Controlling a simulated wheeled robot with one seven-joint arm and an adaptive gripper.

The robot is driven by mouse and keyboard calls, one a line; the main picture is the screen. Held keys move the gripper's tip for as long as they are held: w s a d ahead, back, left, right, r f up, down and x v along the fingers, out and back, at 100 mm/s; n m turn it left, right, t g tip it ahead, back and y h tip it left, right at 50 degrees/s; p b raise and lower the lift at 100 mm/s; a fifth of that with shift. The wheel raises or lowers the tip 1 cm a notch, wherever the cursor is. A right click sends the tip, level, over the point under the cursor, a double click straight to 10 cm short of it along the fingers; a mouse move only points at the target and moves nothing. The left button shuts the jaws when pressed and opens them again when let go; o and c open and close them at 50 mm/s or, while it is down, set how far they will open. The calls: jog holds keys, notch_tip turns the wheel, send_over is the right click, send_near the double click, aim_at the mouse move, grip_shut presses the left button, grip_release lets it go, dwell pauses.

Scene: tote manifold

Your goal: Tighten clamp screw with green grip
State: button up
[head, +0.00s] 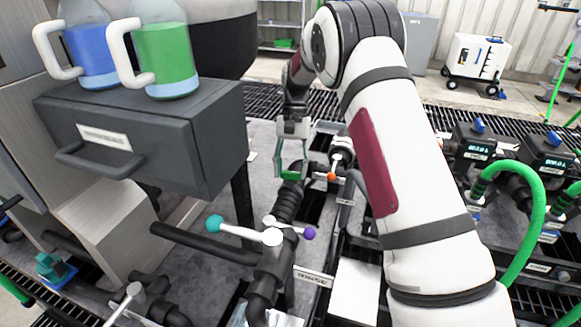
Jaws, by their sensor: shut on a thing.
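My gripper (292,160) points down in the middle of the head view, with its fingers around a small green grip (291,174). The grip sits at the upper end of a black ribbed hose (288,203). The clamp screw itself is too small and too covered to make out. My arm comes in from the right and hides part of the area behind the gripper.
A lever with an orange knob (331,176) is close to the right of the gripper. Levers with a teal knob (214,223) and a purple knob (309,233) stand nearer. A grey drawer box (150,135) bearing blue and green jugs (167,55) overhangs at the left.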

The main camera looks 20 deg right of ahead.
jog(key=shift+m+y, duration=0.3)
jog(key=shift+m, duration=0.5)
jog(key=o, duration=1.1)
jog(key=shift+o, duration=0.2)
jog(key=v, duration=1.2)
jog(key=shift+s, duration=0.25)
jog(key=shift+d, duration=0.1)
